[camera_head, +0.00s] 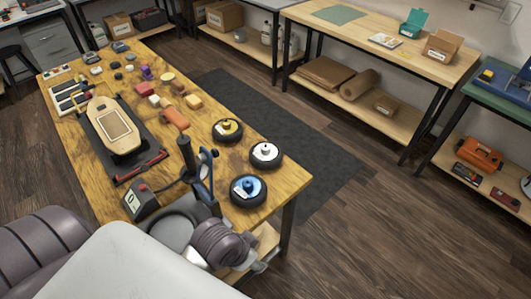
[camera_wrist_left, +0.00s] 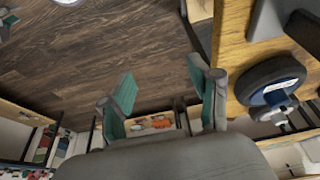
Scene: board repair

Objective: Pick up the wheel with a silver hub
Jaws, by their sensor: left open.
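Three black wheels lie flat at the near right end of the wooden table. The wheel with a whitish-silver hub (camera_head: 266,154) is nearest the right edge. A wheel with a yellow-gold hub (camera_head: 229,129) is behind it to the left, and a wheel with a blue hub (camera_head: 248,190) is in front. The blue-hub wheel appears to show in the left wrist view too (camera_wrist_left: 270,80). My left gripper (camera_wrist_left: 161,75) is open and empty, its green-padded fingers apart over the floor beside the table. My right gripper is not in view.
Open floor with a dark mat (camera_head: 320,170) lies right of the table.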

